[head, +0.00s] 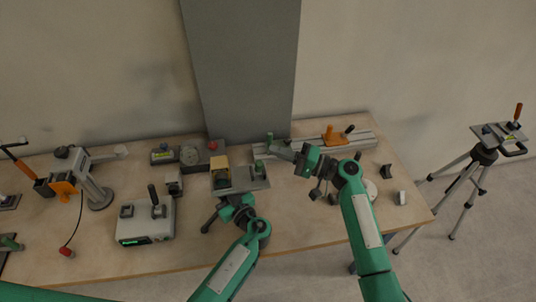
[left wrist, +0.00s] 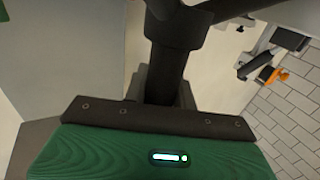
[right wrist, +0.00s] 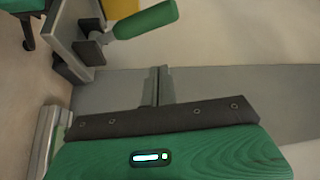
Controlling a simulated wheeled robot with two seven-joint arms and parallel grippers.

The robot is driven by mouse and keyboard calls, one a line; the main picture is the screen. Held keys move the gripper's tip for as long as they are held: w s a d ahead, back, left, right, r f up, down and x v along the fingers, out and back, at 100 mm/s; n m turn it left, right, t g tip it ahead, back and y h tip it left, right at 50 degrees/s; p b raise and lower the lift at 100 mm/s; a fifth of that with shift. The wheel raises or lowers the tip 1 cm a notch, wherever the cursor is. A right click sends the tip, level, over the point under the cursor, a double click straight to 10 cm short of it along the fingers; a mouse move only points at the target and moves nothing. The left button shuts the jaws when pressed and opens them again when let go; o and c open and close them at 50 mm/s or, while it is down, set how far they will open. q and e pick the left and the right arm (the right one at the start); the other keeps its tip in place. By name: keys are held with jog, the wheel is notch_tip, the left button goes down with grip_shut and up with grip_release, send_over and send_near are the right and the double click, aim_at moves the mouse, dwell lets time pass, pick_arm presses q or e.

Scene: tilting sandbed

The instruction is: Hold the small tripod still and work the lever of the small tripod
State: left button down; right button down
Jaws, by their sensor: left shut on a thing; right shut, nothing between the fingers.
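The small tripod (head: 208,226) stands on the table with black legs. A grey plate (head: 245,183) with a yellow block (head: 220,170) forms its top. Its lever (head: 259,167) has a green handle, also in the right wrist view (right wrist: 145,20). My left gripper (head: 236,204) is shut on the tripod below the plate. The left wrist view shows a dark column (left wrist: 175,60) at its fingers. My right gripper (head: 276,149) is shut and empty, to the right of the lever. Its fingertips (right wrist: 157,75) look apart from the handle.
A grey rail with an orange clamp (head: 335,136) lies behind the right gripper. A grey box (head: 146,220) with a black lever and an arm-like stand (head: 98,190) are on the left. A large tripod (head: 485,155) stands on the floor at right. A grey column rises behind the table.

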jog(key=v, duration=0.7)
jog(key=shift+f, duration=0.25)
jog(key=shift+w, duration=0.1)
pick_arm(q)
jog(key=c, duration=1.1)
grip_release()
jog(key=shift+o, duration=0.2)
